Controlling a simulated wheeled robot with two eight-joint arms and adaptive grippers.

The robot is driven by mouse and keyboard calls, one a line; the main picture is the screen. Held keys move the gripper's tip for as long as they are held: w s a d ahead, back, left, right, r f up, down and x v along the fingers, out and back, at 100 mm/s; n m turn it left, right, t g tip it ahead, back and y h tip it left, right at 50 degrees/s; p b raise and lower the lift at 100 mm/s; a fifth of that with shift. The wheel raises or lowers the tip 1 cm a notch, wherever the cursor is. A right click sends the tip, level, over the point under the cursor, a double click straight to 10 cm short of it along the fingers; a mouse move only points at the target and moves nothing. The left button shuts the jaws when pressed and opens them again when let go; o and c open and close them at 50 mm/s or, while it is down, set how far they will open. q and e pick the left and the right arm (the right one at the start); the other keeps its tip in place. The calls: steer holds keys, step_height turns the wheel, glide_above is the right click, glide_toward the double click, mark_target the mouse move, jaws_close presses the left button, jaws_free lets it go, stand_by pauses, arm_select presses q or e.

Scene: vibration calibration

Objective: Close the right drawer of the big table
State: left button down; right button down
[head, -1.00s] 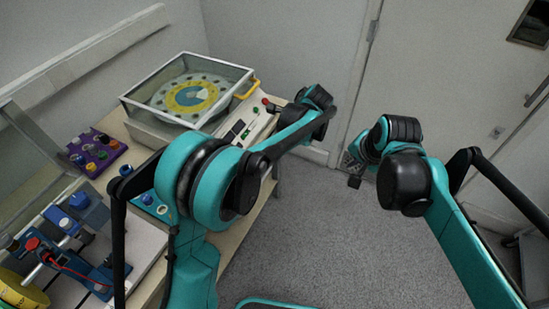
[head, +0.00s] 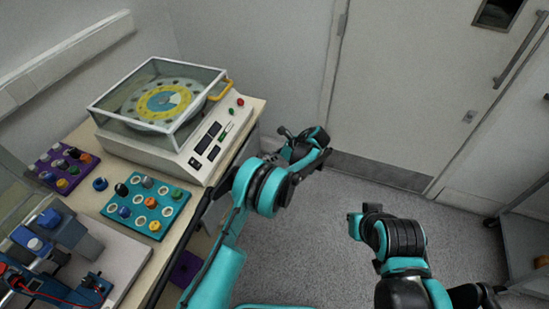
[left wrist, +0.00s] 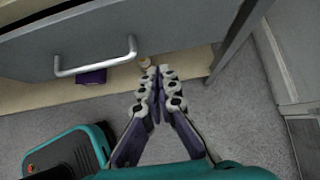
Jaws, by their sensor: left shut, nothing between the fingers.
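The big table (head: 100,218) stands on the left in the head view. In the left wrist view a grey drawer front (left wrist: 165,25) with a silver bar handle (left wrist: 95,62) fills the upper left. Which drawer it is and how far it is out, I cannot tell. My left gripper (left wrist: 158,78) is shut and empty, its fingertips just below the drawer front and right of the handle. In the head view my left arm reaches past the table's right side, and the drawer fronts are mostly hidden. My right arm is at the lower right; its fingers do not show.
A clear-covered device (head: 165,100), a teal peg board (head: 147,203) and a purple peg board (head: 64,168) stand on the table. A purple item (left wrist: 91,76) lies below the drawer. A door (head: 410,90) stands beyond. Grey floor (head: 300,240) lies open between.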

mark_target(247, 153)
arm_select(q)
steer(key=w+a+f+b, duration=0.2)
steer(key=a+f, duration=0.1)
steer(key=a, duration=0.3)
steer(key=shift+a+b, duration=0.25)
steer(key=shift+b, duration=0.1)
steer(key=shift+r, duration=0.1)
steer(key=a, duration=0.1)
steer(key=w+a, duration=0.1)
steer(key=a, duration=0.2)
steer(key=shift+w+a, duration=0.25)
steer(key=shift+a, duration=0.1)
